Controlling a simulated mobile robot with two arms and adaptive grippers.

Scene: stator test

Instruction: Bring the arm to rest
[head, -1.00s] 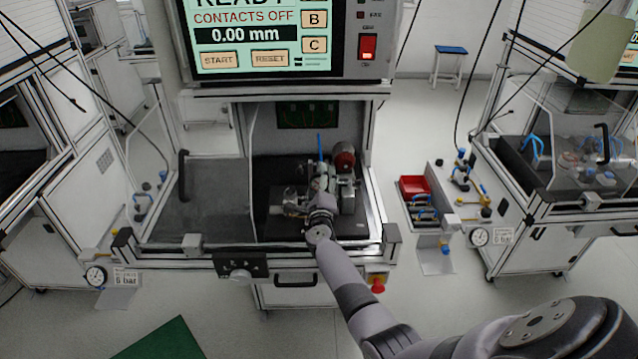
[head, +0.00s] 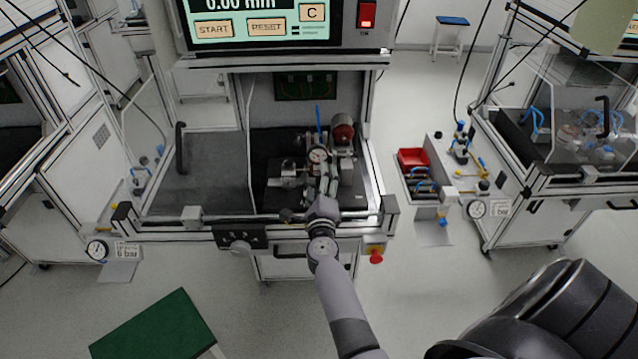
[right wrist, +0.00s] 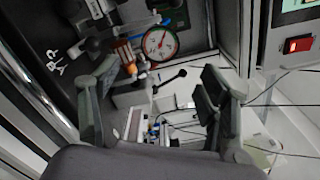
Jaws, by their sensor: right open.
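My right arm comes up from the bottom of the head view to the front of the test bench. My right gripper (head: 322,185) is above the bench's front part, in front of the test fixture (head: 342,165) with its dial gauge (head: 318,155). In the right wrist view the two dark fingers of my right gripper (right wrist: 158,105) stand wide apart with nothing held between them. Beyond them are the dial gauge (right wrist: 160,43) and a copper-coloured part (right wrist: 124,52). In the head view the fingertips are small and partly mixed with the fixture. My left gripper is not in view.
The bench frame's front rail (head: 170,225) runs below the gripper, with a red stop button (head: 376,256) at its right. A screen (head: 250,25) hangs above. A red bin (head: 412,158) stands right of the bench. A green-topped surface (head: 155,330) is at lower left.

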